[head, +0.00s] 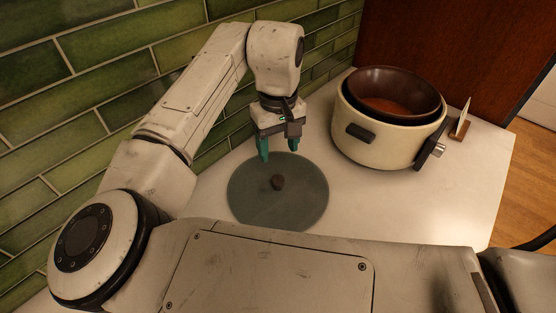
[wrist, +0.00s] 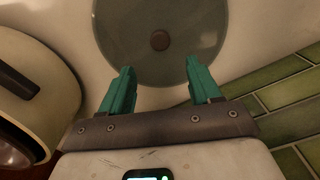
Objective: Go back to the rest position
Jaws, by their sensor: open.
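My gripper (head: 277,150) has teal fingers that stand apart with nothing between them. In the wrist view the two fingertips (wrist: 162,66) are open, with the round glass lid (wrist: 160,75) beyond them. The lid (head: 300,200) lies flat on the white counter, with a dark knob (head: 278,183) at its middle. In the head view my gripper is above the far edge of the lid, apart from the knob. My arm is bent, reaching over the counter from the left.
A cream cooker (head: 375,142) with a brown bowl (head: 398,88) in its open top stands at the right. A small upright card (head: 461,120) stands beside it. A green tiled wall (head: 60,100) runs behind my arm. The counter's right front (head: 460,215) is clear.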

